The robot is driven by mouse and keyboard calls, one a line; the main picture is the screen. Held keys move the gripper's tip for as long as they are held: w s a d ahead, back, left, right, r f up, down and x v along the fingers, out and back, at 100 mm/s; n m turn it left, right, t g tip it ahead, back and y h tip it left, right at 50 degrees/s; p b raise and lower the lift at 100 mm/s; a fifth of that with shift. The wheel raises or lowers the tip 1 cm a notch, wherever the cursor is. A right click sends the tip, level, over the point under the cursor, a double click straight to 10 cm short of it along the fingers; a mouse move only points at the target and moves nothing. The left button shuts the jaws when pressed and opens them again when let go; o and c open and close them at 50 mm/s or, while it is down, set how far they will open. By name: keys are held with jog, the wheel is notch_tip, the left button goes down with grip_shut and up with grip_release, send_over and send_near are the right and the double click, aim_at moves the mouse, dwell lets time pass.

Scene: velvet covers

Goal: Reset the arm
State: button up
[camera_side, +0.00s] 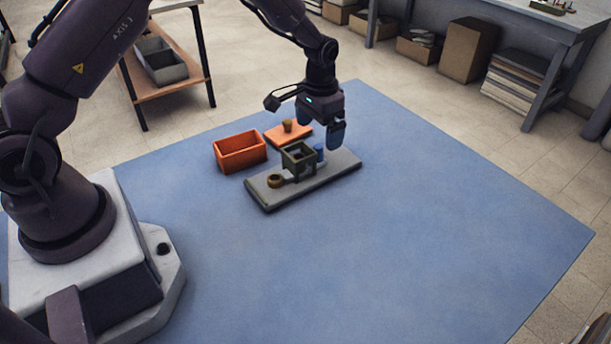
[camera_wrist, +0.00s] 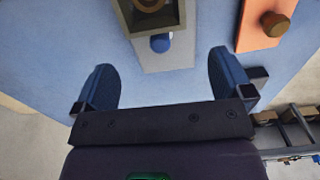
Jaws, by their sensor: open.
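My gripper (camera_side: 329,140) hangs above the far right end of a grey board (camera_side: 260,192), its blue fingers pointing down. In the wrist view my gripper (camera_wrist: 164,66) has its fingers wide apart with nothing between them. A small blue knob or peg (camera_side: 319,150) on the board is beside and below the fingers; it also shows ahead of them in the wrist view (camera_wrist: 160,44). An olive open-topped box on legs (camera_side: 296,158) stands on the board. A brass ring-like piece (camera_side: 274,181) is at the board's near left end.
An orange bin (camera_side: 240,153) stands left of the board. An orange plate (camera_side: 275,137) with a brown knob (camera_side: 287,126) lies behind the board; the knob also shows in the wrist view (camera_wrist: 274,22). The blue mat (camera_side: 400,240) is clear in front and right.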

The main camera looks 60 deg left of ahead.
jog(key=shift+r, duration=0.15)
jog(key=shift+s, duration=0.3)
jog(key=shift+s+d+f+g, duration=0.1)
jog(key=shift+s+f+g, duration=0.1)
jog(key=shift+s, duration=0.3)
jog(key=shift+s+f+g, duration=0.2)
jog(key=shift+s, duration=0.3)
jog(key=shift+s+d+r, duration=0.15)
jog(key=shift+s+r, duration=0.7)
jog(key=shift+r, duration=0.05)
jog(key=s+d+r+t, duration=0.2)
jog(key=s+r+t, duration=0.1)
jog(key=s+r, duration=0.8)
jog(key=s+d+r+t, duration=0.2)
jog(key=s+r+t, duration=0.1)
jog(key=s+r, duration=0.9)
jog(key=shift+d+r, duration=0.25)
jog(key=shift+r, duration=0.35)
